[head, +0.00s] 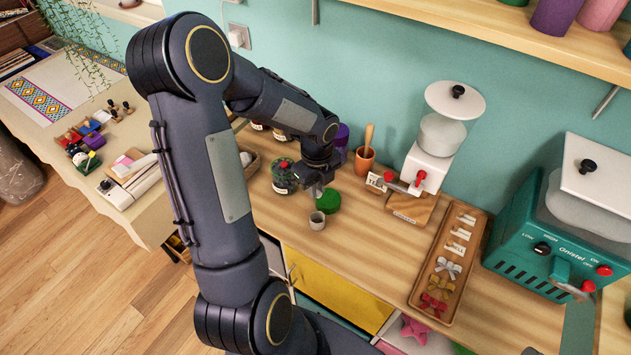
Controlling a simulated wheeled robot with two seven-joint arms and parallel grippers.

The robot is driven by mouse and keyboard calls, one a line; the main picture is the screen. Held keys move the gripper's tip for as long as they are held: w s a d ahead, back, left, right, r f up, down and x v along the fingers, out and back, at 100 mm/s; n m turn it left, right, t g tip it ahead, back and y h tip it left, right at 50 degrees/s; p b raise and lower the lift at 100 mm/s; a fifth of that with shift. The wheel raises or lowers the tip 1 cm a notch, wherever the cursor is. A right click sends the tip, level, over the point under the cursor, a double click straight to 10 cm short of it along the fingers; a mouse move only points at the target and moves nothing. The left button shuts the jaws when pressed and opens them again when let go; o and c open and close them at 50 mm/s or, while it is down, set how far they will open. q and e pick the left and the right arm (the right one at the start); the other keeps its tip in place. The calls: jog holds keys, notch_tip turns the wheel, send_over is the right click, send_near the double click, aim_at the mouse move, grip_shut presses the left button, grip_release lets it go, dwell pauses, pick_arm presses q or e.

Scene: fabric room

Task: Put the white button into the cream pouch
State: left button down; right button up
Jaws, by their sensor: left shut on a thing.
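I cannot make out the white button in this view. My right gripper is not in view.
A jar (285,178) stands left of the gripper, with a terracotta pot (365,160) behind right. A white machine (430,150), a wooden tray (420,297) of bows and a teal machine (560,235) stand further right. The counter between lid and tray is clear.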

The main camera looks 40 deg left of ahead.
pick_arm(q)
notch_tip(320, 180, down, 9)
jog(key=b, duration=0.7)
jog(key=shift+b, duration=0.3)
jog(key=shift+r, duration=0.1)
jog(key=c, duration=1.3)
grip_release()
jog(key=shift+r, duration=3.95)
